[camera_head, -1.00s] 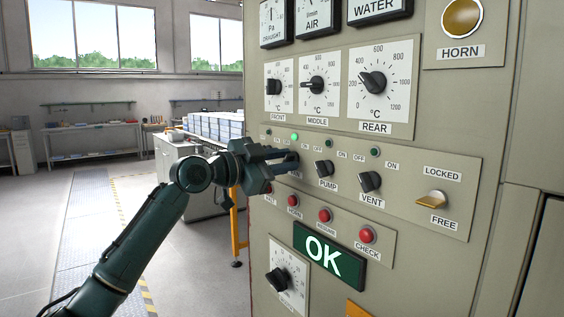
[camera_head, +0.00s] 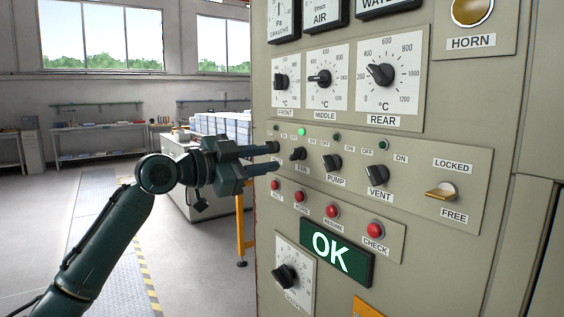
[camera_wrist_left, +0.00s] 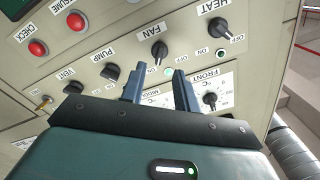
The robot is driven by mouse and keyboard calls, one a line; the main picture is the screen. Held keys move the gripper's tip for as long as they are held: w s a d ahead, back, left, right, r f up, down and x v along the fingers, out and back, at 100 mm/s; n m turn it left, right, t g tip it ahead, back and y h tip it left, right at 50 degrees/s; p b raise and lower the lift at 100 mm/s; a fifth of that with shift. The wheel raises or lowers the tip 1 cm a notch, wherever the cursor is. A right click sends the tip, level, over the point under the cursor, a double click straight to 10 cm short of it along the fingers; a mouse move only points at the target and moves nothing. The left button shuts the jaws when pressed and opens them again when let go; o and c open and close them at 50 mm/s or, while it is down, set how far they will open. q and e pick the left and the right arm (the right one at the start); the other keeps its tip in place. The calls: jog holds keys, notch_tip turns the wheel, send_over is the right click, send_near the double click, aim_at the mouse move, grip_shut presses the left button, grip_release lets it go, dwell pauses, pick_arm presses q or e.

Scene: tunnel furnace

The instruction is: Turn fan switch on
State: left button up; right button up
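The fan switch (camera_head: 298,153) is a small black knob on the beige control panel, above its FAN label. The green lamp (camera_head: 301,132) above it is lit. In the left wrist view the fan switch (camera_wrist_left: 159,50) stands just beyond my fingers, and its pointer seems turned toward ON. The lit lamp (camera_wrist_left: 168,71) shows there too. My left gripper (camera_head: 272,158) is open and empty, left of the fan switch and apart from it. Its two fingers (camera_wrist_left: 157,80) are spread in the wrist view. My right gripper is not in view.
The pump switch (camera_head: 331,163) and vent switch (camera_head: 376,175) are to the right, with darker lamps. The heat switch (camera_wrist_left: 218,28) is beside the fan switch. Red buttons, including CHECK (camera_head: 375,230), run below. Open floor lies left of the panel.

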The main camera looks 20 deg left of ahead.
pick_arm(q)
jog(key=b+v, duration=0.1)
jog(key=v, duration=0.5)
jog(key=shift+s+a, duration=0.15)
jog(key=shift+s, duration=0.05)
